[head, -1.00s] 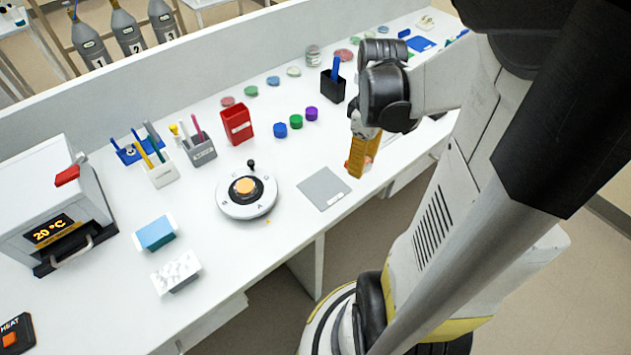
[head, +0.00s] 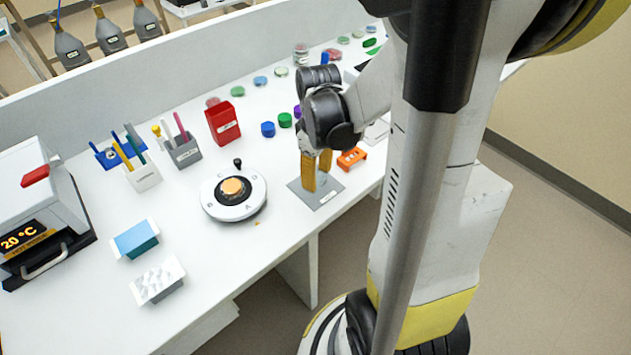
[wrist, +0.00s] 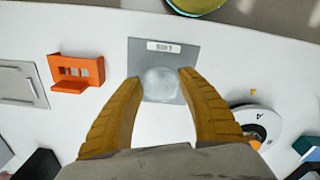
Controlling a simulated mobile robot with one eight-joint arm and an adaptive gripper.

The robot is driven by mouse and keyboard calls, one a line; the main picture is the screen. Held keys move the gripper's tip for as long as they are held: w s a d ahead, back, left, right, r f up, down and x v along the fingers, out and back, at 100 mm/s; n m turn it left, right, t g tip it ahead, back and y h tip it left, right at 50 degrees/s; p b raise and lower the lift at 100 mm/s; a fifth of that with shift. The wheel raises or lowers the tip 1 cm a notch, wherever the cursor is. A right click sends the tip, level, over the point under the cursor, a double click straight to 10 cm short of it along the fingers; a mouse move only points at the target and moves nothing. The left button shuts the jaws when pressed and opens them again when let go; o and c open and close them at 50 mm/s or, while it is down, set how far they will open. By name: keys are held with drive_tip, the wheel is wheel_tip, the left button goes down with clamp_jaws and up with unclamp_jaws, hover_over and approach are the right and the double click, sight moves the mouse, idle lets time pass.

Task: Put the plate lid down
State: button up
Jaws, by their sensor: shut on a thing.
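My gripper (head: 318,180) points down over the grey square mat (head: 333,201) near the front edge of the bench. In the wrist view its two yellow fingers (wrist: 159,77) are apart, with a pale see-through round thing (wrist: 161,85) between their tips. I take this to be the plate lid. It shows against the grey mat (wrist: 140,52), which has a label strip. Whether the lid touches the mat or hangs just above it I cannot tell. In the head view the lid is hidden by the fingers.
An orange holder (head: 352,158) stands just right of the mat. A white round device with an orange knob (head: 233,187) is to the left. Blue and green caps (head: 268,129) and a red box (head: 222,123) are behind. The bench front edge is close.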

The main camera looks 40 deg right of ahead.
drive_tip(key=shift+f+b, duration=0.4)
drive_tip(key=shift+f, duration=0.85)
drive_tip(key=shift+f, duration=0.25)
drive_tip(key=o, duration=0.7)
drive_tip(key=shift+r, duration=0.1)
drive_tip(key=shift+r, duration=0.1)
